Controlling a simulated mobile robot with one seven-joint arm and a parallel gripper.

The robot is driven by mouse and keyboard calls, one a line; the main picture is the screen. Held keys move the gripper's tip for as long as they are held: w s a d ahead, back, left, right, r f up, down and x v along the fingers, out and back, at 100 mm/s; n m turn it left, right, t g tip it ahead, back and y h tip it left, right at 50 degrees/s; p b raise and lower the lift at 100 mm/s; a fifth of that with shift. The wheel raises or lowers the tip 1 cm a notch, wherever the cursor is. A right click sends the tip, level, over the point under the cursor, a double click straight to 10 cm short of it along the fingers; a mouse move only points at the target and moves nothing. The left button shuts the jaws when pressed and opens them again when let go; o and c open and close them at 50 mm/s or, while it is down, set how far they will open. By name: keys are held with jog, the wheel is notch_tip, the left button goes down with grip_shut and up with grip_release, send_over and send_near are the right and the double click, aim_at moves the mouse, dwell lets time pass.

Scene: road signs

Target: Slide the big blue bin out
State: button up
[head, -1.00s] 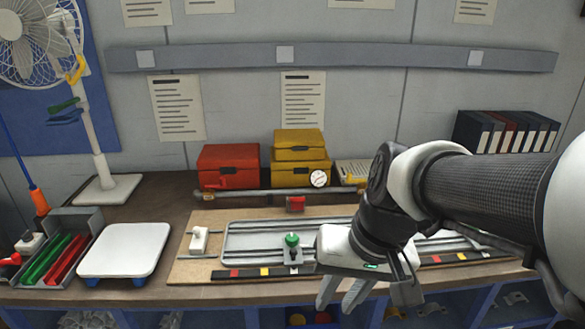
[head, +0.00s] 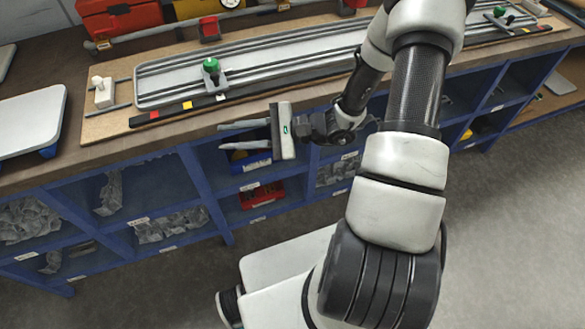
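The big blue bin (head: 247,167) sits in an upper cubby of the blue shelving under the workbench. It is partly hidden behind my gripper (head: 219,136). My gripper points left, just below the bench edge and in front of that cubby. Its two fingers are apart with nothing visible between them, so it is open. Whether a finger touches the bin cannot be told from this view.
A smaller red bin (head: 262,196) sits in the cubby below. The blue shelving (head: 196,178) has other cubbies with grey packets. Above, the workbench (head: 60,150) carries a board with a grey rail (head: 290,52). The grey floor (head: 500,230) at right is clear.

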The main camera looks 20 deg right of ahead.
jog(key=w+d+f+m+t+h+b, duration=0.2)
jog(key=d+f+m+t+h, duration=0.4)
jog(key=f+m, duration=0.4)
jog(key=w+d+f+m+t+h+b, duration=0.2)
jog(key=d+f+m+h, duration=0.7)
jog(key=f, duration=0.9)
jog(key=d+m+t+b, duration=0.2)
jog(key=t, duration=0.2)
jog(key=shift+d+t+h, duration=0.25)
jog(key=shift+t+h, duration=0.05)
jog(key=shift+w, duration=0.25)
jog(key=w+b, duration=0.4)
jog(key=w, duration=1.3)
jog(key=shift+w+r, duration=0.1)
grip_shut()
